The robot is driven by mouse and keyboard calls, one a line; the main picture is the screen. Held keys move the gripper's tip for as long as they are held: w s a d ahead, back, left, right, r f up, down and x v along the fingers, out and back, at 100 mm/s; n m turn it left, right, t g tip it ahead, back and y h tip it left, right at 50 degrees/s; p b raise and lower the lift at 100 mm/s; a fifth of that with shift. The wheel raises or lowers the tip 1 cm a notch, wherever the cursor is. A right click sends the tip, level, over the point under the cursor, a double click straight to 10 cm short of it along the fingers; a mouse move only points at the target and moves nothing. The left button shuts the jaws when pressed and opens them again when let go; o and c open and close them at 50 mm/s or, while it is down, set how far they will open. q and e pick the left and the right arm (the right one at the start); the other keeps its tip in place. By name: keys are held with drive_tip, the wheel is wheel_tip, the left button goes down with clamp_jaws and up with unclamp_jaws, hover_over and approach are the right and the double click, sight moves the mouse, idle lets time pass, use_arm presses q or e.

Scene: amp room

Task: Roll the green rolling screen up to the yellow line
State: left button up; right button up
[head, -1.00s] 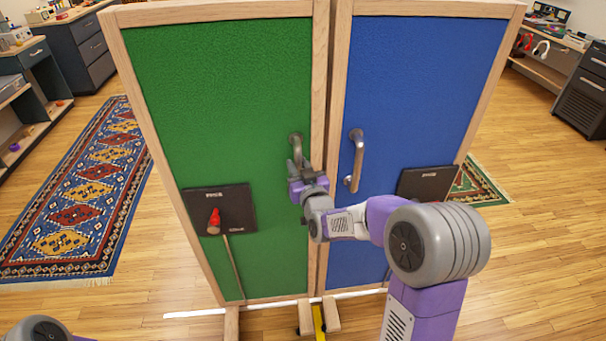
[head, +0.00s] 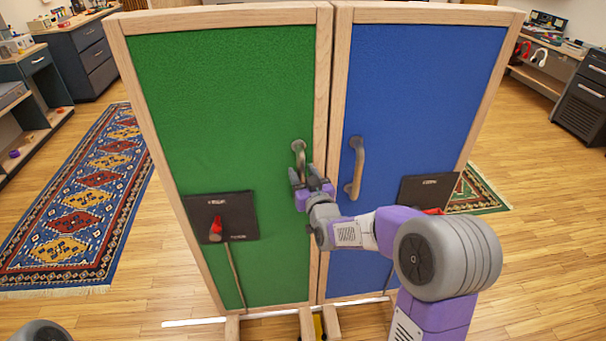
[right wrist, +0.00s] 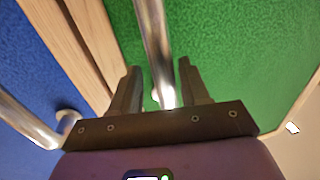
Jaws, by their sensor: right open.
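The green rolling screen (head: 225,110) stands upright in a wooden frame, filling the left middle of the head view. Its metal handle (head: 299,150) is near its right edge. My right gripper (head: 311,178) is open at the lower part of this handle. In the right wrist view the handle bar (right wrist: 154,40) runs between the two open fingers (right wrist: 158,88); I cannot tell whether they touch it. A short yellow strip (head: 318,324) shows on the floor between the screens' feet, mostly hidden. My left gripper is out of view.
A blue screen (head: 420,90) with its own handle (head: 356,165) stands right beside the green one. A white line (head: 193,322) lies on the floor at lower left. A patterned rug (head: 85,200) lies left; benches and drawers stand behind. Wood floor is open on both sides.

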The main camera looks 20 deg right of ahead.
drive_tip(key=s, duration=0.7)
drive_tip(key=shift+s+a+p, duration=0.15)
drive_tip(key=shift+a+p, duration=0.2)
drive_tip(key=s+a+f+g+y+p, duration=0.1)
drive_tip(key=s+a+f+g, duration=0.15)
drive_tip(key=f, duration=0.55)
drive_tip(key=s+a+f+g+y+p, duration=0.1)
drive_tip(key=a+f+g, duration=0.2)
drive_tip(key=f, duration=0.4)
drive_tip(key=s+a+f+g+y, duration=0.1)
drive_tip(key=a+f+g, duration=0.15)
drive_tip(key=f, duration=0.55)
drive_tip(key=s+a+f+g+y, duration=0.1)
drive_tip(key=s+a+f+g, duration=0.2)
drive_tip(key=s, duration=0.3)
drive_tip(key=s+a+f+m+g+y+p, duration=0.1)
drive_tip(key=s+a+f+g, duration=0.2)
drive_tip(key=s+f, duration=0.3)
drive_tip(key=s+a+f+g+y+p, duration=0.1)
drive_tip(key=s+a+f+g, duration=0.2)
drive_tip(key=s+f, duration=0.2)
drive_tip(key=shift+s+a+g, duration=0.3)
drive_tip(key=shift+s+a, duration=0.1)
drive_tip(key=shift+s, duration=0.8)
